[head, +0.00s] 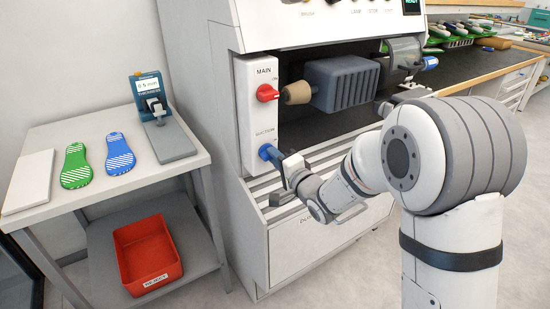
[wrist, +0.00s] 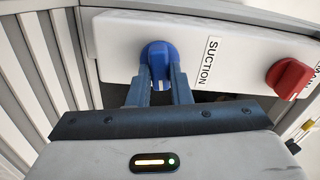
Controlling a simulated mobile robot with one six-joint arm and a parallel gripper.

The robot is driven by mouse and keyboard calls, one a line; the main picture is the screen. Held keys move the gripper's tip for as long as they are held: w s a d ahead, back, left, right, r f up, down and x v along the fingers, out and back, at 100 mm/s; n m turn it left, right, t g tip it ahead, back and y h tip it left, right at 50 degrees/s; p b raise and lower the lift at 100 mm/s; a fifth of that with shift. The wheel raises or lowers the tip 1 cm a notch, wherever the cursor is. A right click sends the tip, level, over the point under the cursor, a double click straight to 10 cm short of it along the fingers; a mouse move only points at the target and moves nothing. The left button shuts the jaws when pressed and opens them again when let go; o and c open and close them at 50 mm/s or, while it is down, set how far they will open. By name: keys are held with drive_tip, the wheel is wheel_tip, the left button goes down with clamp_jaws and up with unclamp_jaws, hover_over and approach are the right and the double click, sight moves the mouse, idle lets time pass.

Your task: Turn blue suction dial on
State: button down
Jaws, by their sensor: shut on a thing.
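The blue suction dial (wrist: 159,55) sits on a white panel (wrist: 120,35), beside the printed word SUCTION. In the head view the dial (head: 265,152) is low on the panel, partly hidden by my gripper (head: 280,160). In the wrist view my gripper (wrist: 161,82) is shut on the dial, with one finger on each side of its grip. A pale mark shows on the dial's face. I cannot tell for sure which setting it points at.
A red MAIN dial (head: 267,93) is above the suction dial on the same panel. A grinding cone (head: 297,93) and grey housing (head: 342,84) are to the right. A side table (head: 110,190) at the left holds green (head: 75,166) and blue insoles (head: 119,154); a red bin (head: 147,254) is below.

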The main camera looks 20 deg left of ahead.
drive_tip(key=shift+m, duration=1)
drive_tip(key=c, duration=1.3)
unclamp_jaws()
drive_tip(key=shift+v, duration=3.85)
drive_tip(key=shift+d, duration=0.15)
